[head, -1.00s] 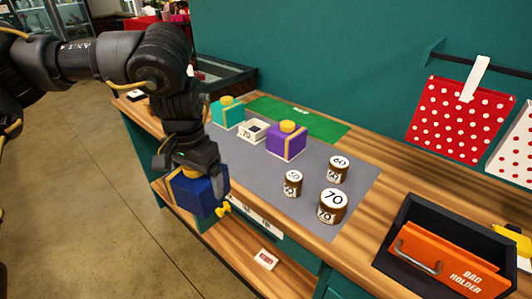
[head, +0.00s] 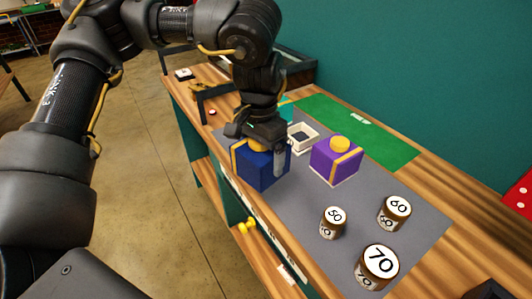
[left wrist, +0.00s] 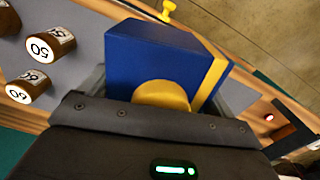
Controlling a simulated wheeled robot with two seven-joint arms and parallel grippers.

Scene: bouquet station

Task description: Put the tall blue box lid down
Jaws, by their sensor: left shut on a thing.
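The tall blue box lid (head: 262,173), dark blue with a yellow ribbon band and a round yellow knob, hangs below my left gripper (head: 262,143). My left gripper is shut on it at the knob. In the left wrist view the blue lid (left wrist: 150,55) fills the space beyond the fingers, with the knob against the gripper. In the head view it covers the left front part of the grey mat (head: 310,195); whether it touches the mat cannot be told. My right gripper is not in view.
A purple box (head: 335,162) with a yellow knob stands to the right. A small white open tray (head: 302,137) and a partly hidden teal box (head: 286,110) are behind. Jars marked 50 (head: 333,222), 60 (head: 394,213) and 70 (head: 378,266) stand nearer. A green mat (head: 345,125) lies behind.

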